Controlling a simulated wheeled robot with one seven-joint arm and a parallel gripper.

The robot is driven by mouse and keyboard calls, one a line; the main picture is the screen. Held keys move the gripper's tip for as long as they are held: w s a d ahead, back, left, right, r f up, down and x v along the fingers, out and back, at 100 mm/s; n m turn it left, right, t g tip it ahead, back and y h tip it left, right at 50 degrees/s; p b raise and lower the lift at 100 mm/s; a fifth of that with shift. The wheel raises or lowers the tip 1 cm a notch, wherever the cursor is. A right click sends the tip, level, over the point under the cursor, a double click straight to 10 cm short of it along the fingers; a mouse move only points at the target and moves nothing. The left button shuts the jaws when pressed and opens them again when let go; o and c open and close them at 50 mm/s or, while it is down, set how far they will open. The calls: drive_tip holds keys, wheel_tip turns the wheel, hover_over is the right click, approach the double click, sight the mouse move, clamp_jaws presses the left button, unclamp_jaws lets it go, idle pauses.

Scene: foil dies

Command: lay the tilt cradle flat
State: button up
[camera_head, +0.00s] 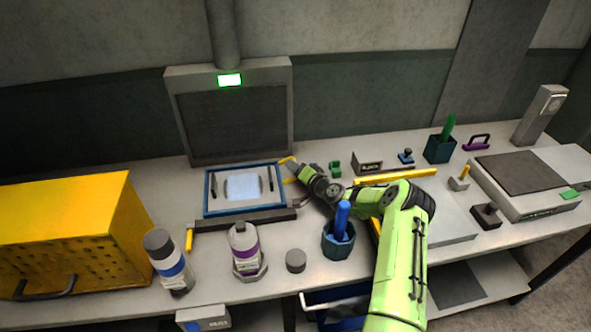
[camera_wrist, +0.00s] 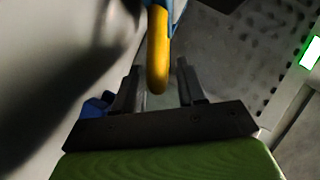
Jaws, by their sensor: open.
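The tilt cradle, a blue-framed tray (camera_head: 208,195) with a pale sheet in it, sits in front of the grey screen panel in the head view. A dark bar runs along its front; I cannot tell its exact tilt. A yellow handle (camera_head: 287,160) shows by its upper right corner. In the wrist view a rounded yellow handle (camera_wrist: 158,55) with blue at its top lies between my two dark fingers. My gripper (camera_wrist: 160,85) is open around it, with gaps at the sides. In the head view my gripper (camera_head: 297,172) is at the cradle's right side, partly hiding the handle.
The grey screen panel (camera_head: 237,125) with a green light stands behind. A yellow box (camera_head: 70,230), two bottles and a grey puck (camera_head: 296,260) are at the left and front. A blue cup (camera_head: 338,245) stands close by my arm. Several small items and a scale-like unit (camera_head: 530,185) are to the right.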

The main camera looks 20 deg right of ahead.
drive_tip(key=shift+w, duration=0.1)
clamp_jaws()
idle(0.3)
drive_tip(key=shift+w+f+g, duration=0.1)
drive_tip(key=shift+f+g, duration=0.3)
drive_tip(key=shift+f, duration=0.2)
unclamp_jaws()
drive_tip(key=shift+r, duration=0.1)
